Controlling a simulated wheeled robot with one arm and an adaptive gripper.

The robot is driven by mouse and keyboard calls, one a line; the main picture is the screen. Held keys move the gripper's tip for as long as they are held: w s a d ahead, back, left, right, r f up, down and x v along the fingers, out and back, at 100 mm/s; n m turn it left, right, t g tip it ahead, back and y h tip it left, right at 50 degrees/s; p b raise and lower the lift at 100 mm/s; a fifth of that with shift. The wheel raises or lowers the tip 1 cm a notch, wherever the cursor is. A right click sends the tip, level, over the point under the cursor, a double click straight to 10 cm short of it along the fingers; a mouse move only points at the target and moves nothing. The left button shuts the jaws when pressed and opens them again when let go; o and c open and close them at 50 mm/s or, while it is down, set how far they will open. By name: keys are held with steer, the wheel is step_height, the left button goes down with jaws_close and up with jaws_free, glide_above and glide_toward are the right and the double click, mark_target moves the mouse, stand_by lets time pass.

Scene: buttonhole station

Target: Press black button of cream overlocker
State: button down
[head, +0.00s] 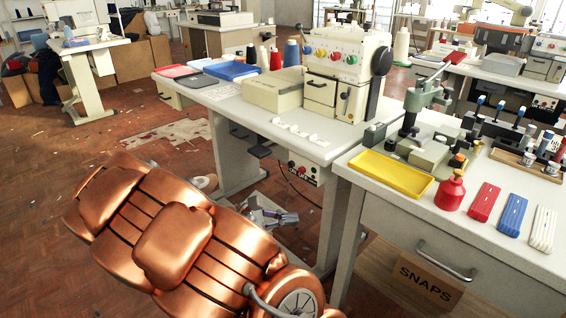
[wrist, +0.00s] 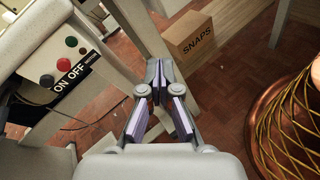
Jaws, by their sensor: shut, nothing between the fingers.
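The cream overlocker (head: 345,75) stands on a pale table in the head view, with several coloured knobs on its front. A white switch box (head: 304,169) hangs under that table's front edge. In the wrist view, the box (wrist: 50,58) is at upper left with a red button (wrist: 71,41), a green button (wrist: 64,64) and a black button (wrist: 47,80) beside an ON OFF label. My gripper (wrist: 160,82) is shut and empty, pointing toward the floor area right of the box, apart from it. It also shows low beneath the table in the head view (head: 288,217).
A table leg (head: 335,222) and the right-hand bench with a drawer (head: 445,262) stand close right of my gripper. A cardboard SNAPS box (wrist: 192,38) sits beyond it. A cable (wrist: 88,127) hangs below the switch box. Open floor (head: 115,105) lies to the left.

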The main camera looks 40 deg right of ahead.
mark_target(290, 165)
steer(key=w+n+t+h+p, duration=0.4)
steer(key=w+n, duration=0.5)
steer(key=w, duration=0.6)
steer(key=shift+f+n+t+h, duration=0.4)
steer(key=shift+t+h, duration=0.3)
steer(key=shift+t, duration=0.5)
steer(key=shift+w, duration=0.1)
steer(key=d, duration=0.4)
steer(key=d+b, duration=0.1)
steer(key=d, duration=0.4)
steer(key=d+r, duration=0.1)
steer(key=d, duration=0.3)
steer(key=shift+d, duration=0.4)
steer(key=shift+r, duration=0.1)
